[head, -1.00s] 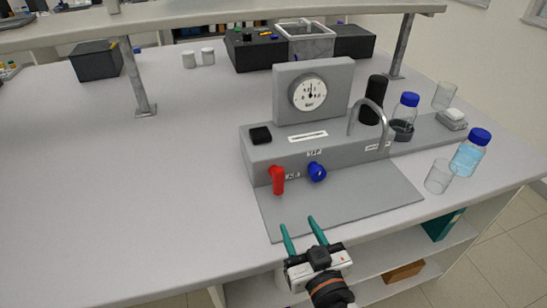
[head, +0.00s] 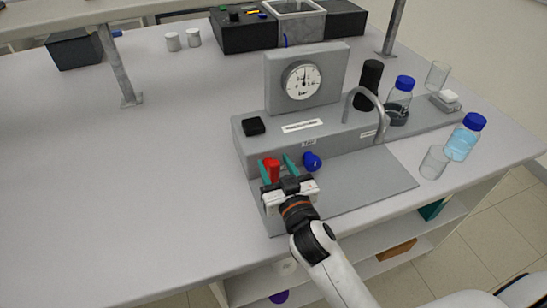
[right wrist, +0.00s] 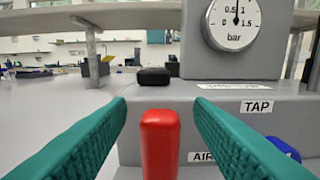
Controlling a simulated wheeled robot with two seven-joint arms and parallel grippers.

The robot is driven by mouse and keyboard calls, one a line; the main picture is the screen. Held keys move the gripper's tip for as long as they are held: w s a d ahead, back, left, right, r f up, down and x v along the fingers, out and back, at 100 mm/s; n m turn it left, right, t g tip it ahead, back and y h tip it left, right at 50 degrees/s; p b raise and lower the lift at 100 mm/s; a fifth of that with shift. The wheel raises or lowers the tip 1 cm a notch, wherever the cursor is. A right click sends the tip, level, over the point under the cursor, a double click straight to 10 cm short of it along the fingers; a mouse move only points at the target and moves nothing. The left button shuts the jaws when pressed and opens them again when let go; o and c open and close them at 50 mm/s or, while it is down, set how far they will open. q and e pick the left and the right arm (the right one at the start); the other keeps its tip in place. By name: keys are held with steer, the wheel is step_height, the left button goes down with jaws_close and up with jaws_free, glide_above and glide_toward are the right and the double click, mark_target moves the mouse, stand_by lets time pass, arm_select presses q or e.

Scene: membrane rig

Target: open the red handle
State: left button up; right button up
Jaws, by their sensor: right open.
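The red handle (head: 272,170) is on the front of the grey rig (head: 315,137), left of the blue knob (head: 312,161). In the right wrist view the red handle (right wrist: 159,145) stands upright between the teal fingers of my right gripper (right wrist: 160,125), with a gap on each side. My right gripper (head: 278,168) is open around the handle in the head view. The blue knob also shows at the lower right of the right wrist view (right wrist: 284,148). The lower part of the handle is out of that frame. My left gripper is not in view.
A pressure gauge (head: 301,80) stands on the rig, with a black block (head: 254,126) at left. A curved metal tap (head: 362,95), bottles and a beaker (head: 433,162) stand to the right. The bench (head: 160,190) left of the rig is clear.

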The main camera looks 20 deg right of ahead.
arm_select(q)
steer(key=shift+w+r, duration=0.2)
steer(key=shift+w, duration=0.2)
arm_select(e)
steer(key=shift+w, duration=0.8)
steer(key=shift+c, duration=0.6)
steer(key=c, duration=0.9)
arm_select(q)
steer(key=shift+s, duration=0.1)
arm_select(e)
steer(key=shift+o, duration=0.2)
